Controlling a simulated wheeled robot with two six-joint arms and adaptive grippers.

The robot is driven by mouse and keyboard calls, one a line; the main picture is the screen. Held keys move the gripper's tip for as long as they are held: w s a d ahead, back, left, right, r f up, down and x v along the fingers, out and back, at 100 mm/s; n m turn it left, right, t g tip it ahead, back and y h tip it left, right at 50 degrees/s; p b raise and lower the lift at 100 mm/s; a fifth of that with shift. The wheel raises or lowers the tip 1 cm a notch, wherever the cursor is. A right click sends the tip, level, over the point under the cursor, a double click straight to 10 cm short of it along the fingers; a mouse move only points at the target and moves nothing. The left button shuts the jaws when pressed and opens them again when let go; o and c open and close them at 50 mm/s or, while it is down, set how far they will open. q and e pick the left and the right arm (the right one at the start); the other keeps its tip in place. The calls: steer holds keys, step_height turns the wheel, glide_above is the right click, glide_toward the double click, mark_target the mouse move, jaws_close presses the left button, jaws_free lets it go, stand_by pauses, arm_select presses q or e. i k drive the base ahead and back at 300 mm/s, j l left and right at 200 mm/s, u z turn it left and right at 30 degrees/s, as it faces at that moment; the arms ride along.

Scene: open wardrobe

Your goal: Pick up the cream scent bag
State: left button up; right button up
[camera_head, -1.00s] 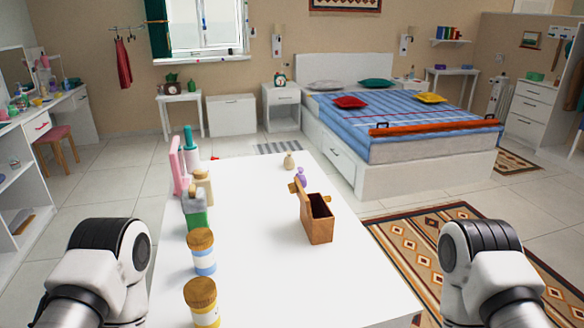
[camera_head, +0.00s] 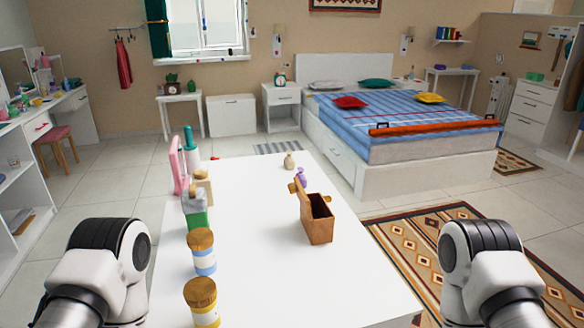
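The cream scent bag (camera_head: 289,160) is a small beige pouch with a narrow neck. It stands upright near the far edge of the white table (camera_head: 262,265). A purple bag (camera_head: 300,174) stands just nearer to me and to its right, partly hidden by the open wooden box (camera_head: 317,218). My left arm shows at the lower left and my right arm at the lower right. Both are beside the table's near part, well away from the cream bag. Neither gripper's fingers are in view.
Along the table's left side stand a blue-striped jar (camera_head: 202,251), a yellow jar (camera_head: 202,302), a green-based container (camera_head: 196,212), a teal-topped bottle (camera_head: 191,146) and a pink item (camera_head: 177,165). The table's middle and near right are clear. A bed (camera_head: 400,130) stands beyond.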

mark_target(290, 163)
steer(key=i+l+z, duration=0.25)
steer(key=l+z, duration=0.2)
steer(key=l, duration=0.25)
steer(key=i+l+z, duration=0.45)
steer(key=l, duration=0.15)
steer(key=i+l+z, duration=0.9)
steer(key=i+j+u, duration=0.15)
steer(key=i+u, duration=0.15)
steer(key=u, duration=0.15)
steer(key=i+u, duration=0.65)
steer(key=u, duration=0.2)
steer(key=i+l+u, duration=0.2)
steer(key=i+u, duration=0.25)
steer(key=k, duration=0.1)
